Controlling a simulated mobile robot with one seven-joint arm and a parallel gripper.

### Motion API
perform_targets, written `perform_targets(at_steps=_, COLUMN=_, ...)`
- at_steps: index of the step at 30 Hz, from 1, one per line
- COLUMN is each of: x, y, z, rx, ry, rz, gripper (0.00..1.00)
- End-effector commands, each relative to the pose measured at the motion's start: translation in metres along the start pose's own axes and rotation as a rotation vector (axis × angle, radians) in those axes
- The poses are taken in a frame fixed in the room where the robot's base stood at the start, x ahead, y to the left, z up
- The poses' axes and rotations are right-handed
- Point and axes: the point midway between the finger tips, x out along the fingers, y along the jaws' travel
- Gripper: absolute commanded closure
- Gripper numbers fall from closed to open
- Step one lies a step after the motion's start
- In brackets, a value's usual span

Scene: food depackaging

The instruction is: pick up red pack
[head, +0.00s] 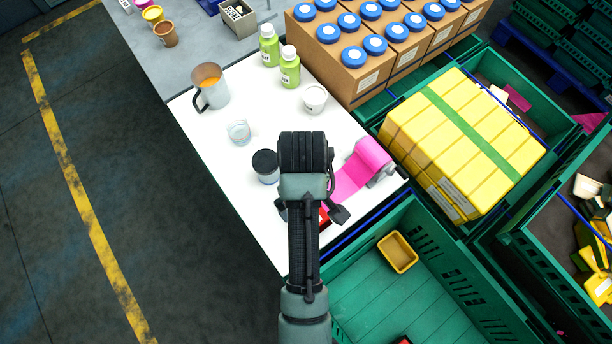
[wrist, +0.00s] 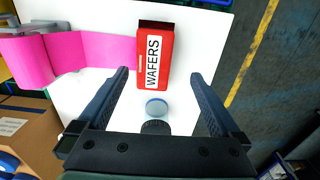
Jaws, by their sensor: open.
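The red pack (wrist: 167,57), labelled "WAFERS", lies on the white table (wrist: 110,20) in the wrist view. It sits ahead of and between the two fingers of my gripper (wrist: 160,75), with its near end close to the line of the fingertips. The fingers are spread apart with nothing held between them. In the head view my gripper (head: 312,211) is over the table's near end, and my arm hides most of the red pack (head: 324,218). How high the fingers are above the pack is hard to tell.
A pink roll (head: 366,164) stands right of my gripper. A dark-lidded jar (head: 266,167), a glass (head: 239,132) and a white tub (head: 314,98) stand farther back. A green crate (head: 375,300) holding a yellow tray (head: 398,252) adjoins the table's near edge.

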Motion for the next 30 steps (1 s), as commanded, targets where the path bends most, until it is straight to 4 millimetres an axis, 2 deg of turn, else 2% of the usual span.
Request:
perform_targets(at_steps=3, x=0.017, y=0.0, z=0.0, rx=0.001, ry=-0.001, rz=-0.001, gripper=0.0)
perform_targets(at_steps=11, x=0.034, y=0.002, z=-0.001, rx=0.002, ry=0.002, rz=0.001, gripper=0.0)
perform_targets(at_steps=21, x=0.073, y=0.006, z=-0.004, rx=0.002, ry=0.002, rz=0.001, gripper=0.0)
perform_targets(at_steps=30, x=0.081, y=0.006, z=-0.004, rx=0.002, ry=0.004, rz=0.002, gripper=0.0)
